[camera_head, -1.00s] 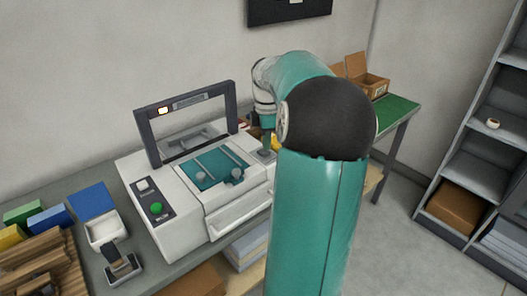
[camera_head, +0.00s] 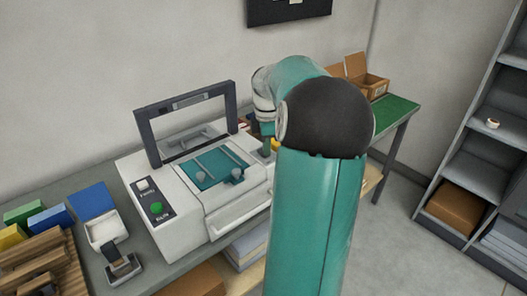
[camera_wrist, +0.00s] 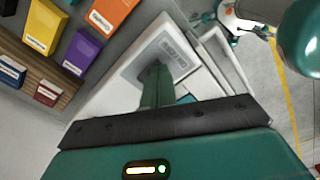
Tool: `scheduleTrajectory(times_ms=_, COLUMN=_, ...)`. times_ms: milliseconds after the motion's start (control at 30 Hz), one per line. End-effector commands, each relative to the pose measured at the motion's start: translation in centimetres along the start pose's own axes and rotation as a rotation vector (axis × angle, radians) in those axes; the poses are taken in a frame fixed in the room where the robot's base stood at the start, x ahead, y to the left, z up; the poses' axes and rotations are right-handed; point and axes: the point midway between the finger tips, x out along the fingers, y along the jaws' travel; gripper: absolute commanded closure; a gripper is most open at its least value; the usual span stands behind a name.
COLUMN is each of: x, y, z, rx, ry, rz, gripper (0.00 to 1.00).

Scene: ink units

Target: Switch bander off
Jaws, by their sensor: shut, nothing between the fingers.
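The bander (camera_head: 185,228) is a white machine on the bench with a dark upright arch (camera_head: 233,112), a teal bed (camera_head: 204,174) and a dark panel with a white button (camera_head: 142,184) and a green button (camera_head: 156,207). No lit lamp shows on the arch. My gripper (camera_wrist: 156,72) is shut and empty, its tips at a grey labelled panel (camera_wrist: 138,66) on the machine's top. Contact is hard to tell, and any switch under the tips is hidden. In the head view my arm largely hides the gripper, at the bander's right end.
A white tray (camera_head: 104,231), a blue block (camera_head: 92,200) and a wooden rack (camera_head: 55,262) stand left of the bander. An open cardboard box (camera_head: 370,86) is at the bench's far end. Shelving (camera_head: 470,150) stands at the right, with bare floor before it.

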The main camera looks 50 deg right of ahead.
Motion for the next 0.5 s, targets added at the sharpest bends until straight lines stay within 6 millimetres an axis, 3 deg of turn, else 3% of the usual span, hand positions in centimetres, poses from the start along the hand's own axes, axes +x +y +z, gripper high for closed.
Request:
scheduleTrajectory(times_ms=167, x=0.5, y=-0.2, z=0.0, rx=0.000, ry=0.003, rz=-0.012, gripper=1.00)
scheduleTrajectory(times_ms=500, x=-3.2, y=-0.1, z=0.0, rx=0.001, ry=0.002, rz=-0.009, gripper=1.00)
